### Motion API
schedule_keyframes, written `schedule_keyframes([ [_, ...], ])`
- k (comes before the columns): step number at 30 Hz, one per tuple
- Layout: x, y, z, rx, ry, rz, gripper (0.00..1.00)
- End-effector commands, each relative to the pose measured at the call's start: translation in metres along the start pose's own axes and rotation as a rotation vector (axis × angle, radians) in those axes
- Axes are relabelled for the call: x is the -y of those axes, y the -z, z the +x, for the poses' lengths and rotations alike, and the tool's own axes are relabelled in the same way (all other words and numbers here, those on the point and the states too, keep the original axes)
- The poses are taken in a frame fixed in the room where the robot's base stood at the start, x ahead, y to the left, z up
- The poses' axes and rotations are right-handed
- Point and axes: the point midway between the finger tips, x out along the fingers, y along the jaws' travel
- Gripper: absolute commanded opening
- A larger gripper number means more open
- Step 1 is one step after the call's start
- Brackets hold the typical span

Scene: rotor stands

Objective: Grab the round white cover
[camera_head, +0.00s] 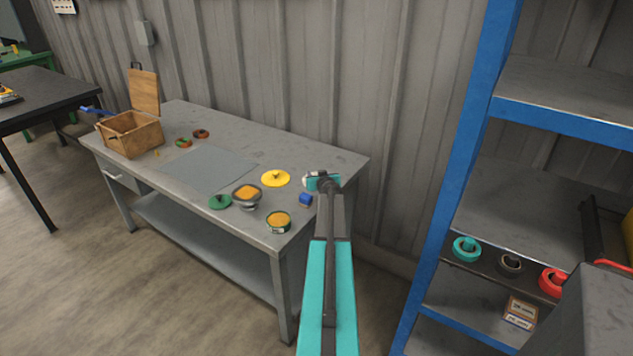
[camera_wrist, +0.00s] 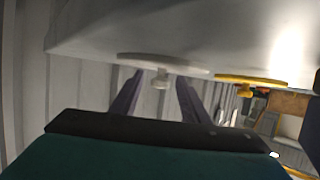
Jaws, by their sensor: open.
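The round white cover (camera_wrist: 190,68) lies on the workbench with its small knob (camera_wrist: 160,81) showing; the wrist view is upside down. In the head view only a white sliver of it (camera_head: 306,181) shows at the bench's right end, the rest hidden behind my gripper (camera_head: 322,181). In the wrist view my gripper (camera_wrist: 160,88) is open, with one dark finger on each side of the knob. I cannot tell whether the fingers touch the knob.
A yellow cover (camera_head: 276,178) lies close beside the white one. A wooden box (camera_head: 131,134) stands at the far left. A blue-framed shelf (camera_head: 483,140) stands right.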

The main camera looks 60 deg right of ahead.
Motion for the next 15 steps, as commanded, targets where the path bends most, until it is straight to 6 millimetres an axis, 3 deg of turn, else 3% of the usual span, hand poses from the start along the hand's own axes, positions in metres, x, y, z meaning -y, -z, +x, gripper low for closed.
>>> schedule_keyframes([
  [10, -0.0006, -0.0001, -0.0002, 0.000, 0.000, 0.001, 0.41],
  [11, -0.0006, -0.0001, -0.0002, 0.000, 0.000, 0.001, 0.40],
  [15, -0.0007, 0.0000, -0.0003, 0.000, -0.001, 0.001, 0.16],
])
